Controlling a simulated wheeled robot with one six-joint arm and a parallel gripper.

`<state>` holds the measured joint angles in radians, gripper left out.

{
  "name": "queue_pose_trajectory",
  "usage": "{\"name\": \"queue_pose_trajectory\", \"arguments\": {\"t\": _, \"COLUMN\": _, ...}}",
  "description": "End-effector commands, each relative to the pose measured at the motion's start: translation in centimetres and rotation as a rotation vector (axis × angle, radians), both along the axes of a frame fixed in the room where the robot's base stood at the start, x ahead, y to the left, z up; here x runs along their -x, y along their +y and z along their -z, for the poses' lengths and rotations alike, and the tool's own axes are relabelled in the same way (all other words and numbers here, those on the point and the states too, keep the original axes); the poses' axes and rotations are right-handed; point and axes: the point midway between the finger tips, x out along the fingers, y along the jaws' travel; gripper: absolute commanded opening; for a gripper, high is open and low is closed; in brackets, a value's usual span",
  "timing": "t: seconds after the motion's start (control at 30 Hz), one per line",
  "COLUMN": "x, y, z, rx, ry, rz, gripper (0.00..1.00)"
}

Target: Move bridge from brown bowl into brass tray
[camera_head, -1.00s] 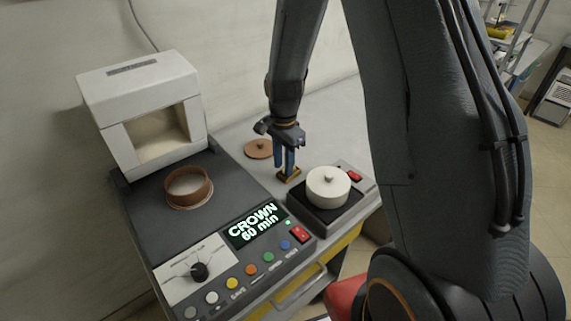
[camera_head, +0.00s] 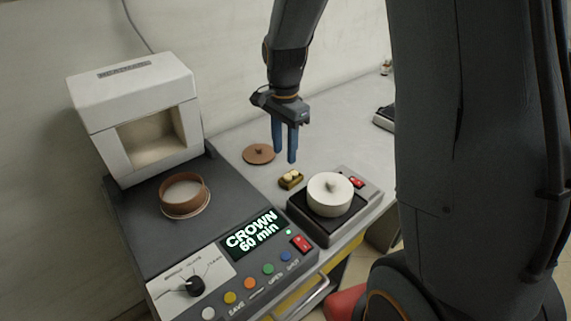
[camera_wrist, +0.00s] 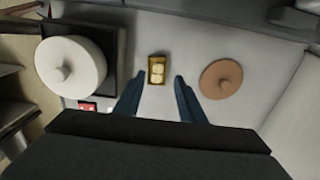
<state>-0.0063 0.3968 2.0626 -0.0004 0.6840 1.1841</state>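The small brass tray (camera_head: 291,180) sits on the bench and holds pale cream, tooth-like rounded pieces (camera_head: 291,175), which look like the bridge. The tray also shows between my fingers in the wrist view (camera_wrist: 157,81), with the cream pieces (camera_wrist: 156,73) inside. The brown bowl (camera_head: 185,207) stands on the dark top of the furnace unit at left; its pale floor shows and I see no piece in it. My gripper (camera_head: 285,157) is above the tray, apart from it, with its two blue fingers spread and nothing between them. In the wrist view my open fingers (camera_wrist: 158,92) flank the tray.
A brown lid (camera_head: 259,154) lies on the bench behind the tray. A round white pot (camera_head: 330,195) stands on a dark-topped device in front right of it. The white furnace (camera_head: 140,115) is at left. The bench behind is mostly clear.

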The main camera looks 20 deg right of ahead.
Motion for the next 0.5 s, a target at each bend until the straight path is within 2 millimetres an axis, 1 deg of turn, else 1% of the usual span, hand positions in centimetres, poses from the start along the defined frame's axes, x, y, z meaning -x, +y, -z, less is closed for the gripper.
{"name": "queue_pose_trajectory", "arguments": {"t": 0.03, "x": -0.1, "y": 0.0, "z": -0.8, "rx": 0.0, "ry": -0.004, "rz": 0.001, "gripper": 0.37}}
{"name": "queue_pose_trajectory", "arguments": {"t": 0.13, "x": -0.2, "y": -0.1, "z": -2.1, "rx": -0.001, "ry": -0.004, "rz": 0.002, "gripper": 0.37}}
{"name": "queue_pose_trajectory", "arguments": {"t": 0.27, "x": -0.1, "y": -0.1, "z": -3.1, "rx": 0.0, "ry": -0.003, "rz": 0.0, "gripper": 0.37}}
{"name": "queue_pose_trajectory", "arguments": {"t": 0.33, "x": 0.4, "y": -0.1, "z": -3.3, "rx": 0.0, "ry": -0.003, "rz": -0.028, "gripper": 0.37}}
{"name": "queue_pose_trajectory", "arguments": {"t": 0.43, "x": 2.2, "y": -0.1, "z": -3.1, "rx": 0.0, "ry": -0.008, "rz": -0.146, "gripper": 0.37}}
{"name": "queue_pose_trajectory", "arguments": {"t": 0.47, "x": 3.0, "y": -0.1, "z": -3.0, "rx": 0.001, "ry": -0.011, "rz": -0.2, "gripper": 0.37}}
{"name": "queue_pose_trajectory", "arguments": {"t": 0.5, "x": 4.2, "y": -0.1, "z": -2.8, "rx": 0.002, "ry": -0.016, "rz": -0.286, "gripper": 0.37}}
